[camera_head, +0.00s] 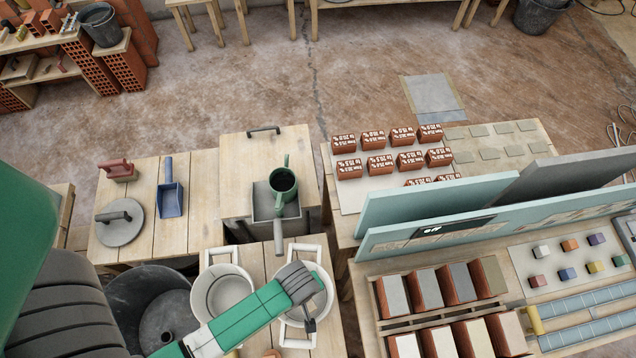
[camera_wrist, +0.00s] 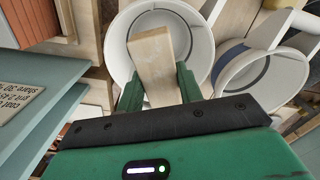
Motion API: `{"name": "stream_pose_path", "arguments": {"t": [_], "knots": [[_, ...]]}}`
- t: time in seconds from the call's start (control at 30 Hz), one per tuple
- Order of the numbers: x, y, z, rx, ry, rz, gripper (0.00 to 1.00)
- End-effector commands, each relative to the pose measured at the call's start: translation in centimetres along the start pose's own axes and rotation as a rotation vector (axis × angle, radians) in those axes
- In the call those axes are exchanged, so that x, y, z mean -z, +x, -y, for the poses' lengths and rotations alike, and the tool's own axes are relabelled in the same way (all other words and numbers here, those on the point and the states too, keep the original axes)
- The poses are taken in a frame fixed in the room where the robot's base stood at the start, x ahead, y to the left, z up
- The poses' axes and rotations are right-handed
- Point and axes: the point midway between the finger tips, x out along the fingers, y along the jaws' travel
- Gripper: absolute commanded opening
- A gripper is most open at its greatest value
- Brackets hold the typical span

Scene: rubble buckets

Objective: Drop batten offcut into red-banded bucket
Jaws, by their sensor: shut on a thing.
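My gripper (camera_wrist: 158,80) is shut on the batten offcut (camera_wrist: 154,52), a short pale wooden block held between the green fingers in the wrist view. The offcut shows against the opening of a white bucket (camera_wrist: 197,30), above or inside its rim; its height is hard to tell.
A large dark tub (camera_head: 125,300) stands left of the buckets. Upright teal boards (camera_head: 450,205) and a pallet of blocks (camera_head: 385,328) stand to the right. A blue scoop (camera_head: 170,197) lies on the left bench.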

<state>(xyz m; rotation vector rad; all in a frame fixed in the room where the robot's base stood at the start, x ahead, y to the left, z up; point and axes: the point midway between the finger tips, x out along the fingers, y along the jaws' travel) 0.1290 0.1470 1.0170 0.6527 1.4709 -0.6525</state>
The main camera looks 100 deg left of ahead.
Motion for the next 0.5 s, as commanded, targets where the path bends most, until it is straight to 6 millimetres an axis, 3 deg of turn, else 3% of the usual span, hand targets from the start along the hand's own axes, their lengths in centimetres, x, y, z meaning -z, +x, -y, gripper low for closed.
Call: {"name": "stream_pose_path", "arguments": {"t": [0.23,0.5], "knots": [[0.0,1.5,-0.1,0.0,0.002,0.0,0.13],[-0.1,5.5,-0.1,0.0,0.003,0.001,0.13]]}}
